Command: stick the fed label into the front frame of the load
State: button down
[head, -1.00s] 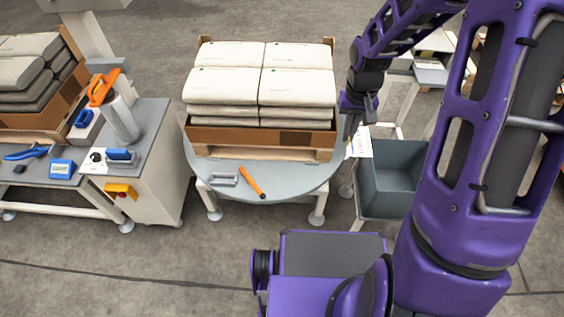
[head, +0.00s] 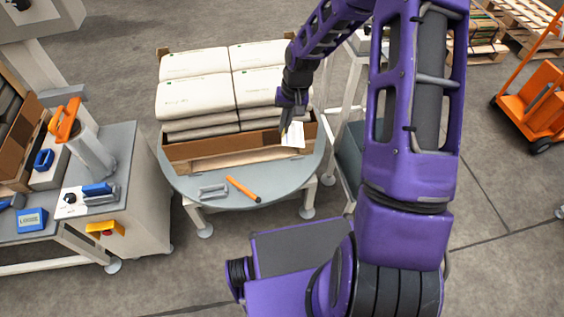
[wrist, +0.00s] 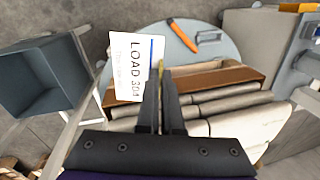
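My gripper (head: 286,129) is shut on the edge of a white label (head: 293,136) at the right front of the load. The label reads LOAD 304, with a blue stripe, in the wrist view (wrist: 128,68), beside my fingertips (wrist: 158,66). The load is white sacks (head: 197,99) in a low brown cardboard tray (head: 212,148) on a wooden pallet, on a round grey table. The label overlaps the right part of the tray's front in the head view; whether it touches cannot be told. The front frame cannot be made out clearly now.
A stapler-like grey tool (head: 213,191) and an orange-handled tool (head: 243,190) lie on the round table (head: 185,183) before the load. A grey bin (wrist: 32,75) stands right of the table, partly behind my arm. A workbench (head: 137,177) stands at left.

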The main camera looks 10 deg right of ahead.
jog(key=w+a+f+m+t+y+b, duration=0.1)
jog(key=w+f+m+t+y+b, duration=0.1)
jog(key=w+f+m+t, duration=0.45)
jog(key=w+a+f+m+t+y+b, duration=0.1)
jog(key=w+f+m+t+y+b, duration=0.15)
jog(key=f, duration=0.65)
jog(key=s+d+f+m+t+h+b, duration=0.3)
jog(key=s+f+m+t+h, duration=0.2)
jog(key=f+m+t+h, duration=0.3)
jog(key=shift+n+t+y, duration=0.3)
jog(key=shift+n+y, duration=0.3)
jog(key=shift+y, duration=0.15)
jog(key=shift+w+r+b, duration=0.15)
jog(key=shift+w+b, duration=0.15)
jog(key=shift+w, duration=1.15)
jog(key=shift+w+r+b, duration=0.2)
jog(key=shift+w+b, duration=0.05)
jog(key=shift+w, duration=1.25)
jog(key=shift+w+r+b, duration=0.15)
jog(key=shift+w+b, duration=0.15)
jog(key=shift+w, duration=1.15)
jog(key=shift+w, duration=0.3)
jog(key=c, duration=1.5)
grip_release()
jog(key=o, duration=0.5)
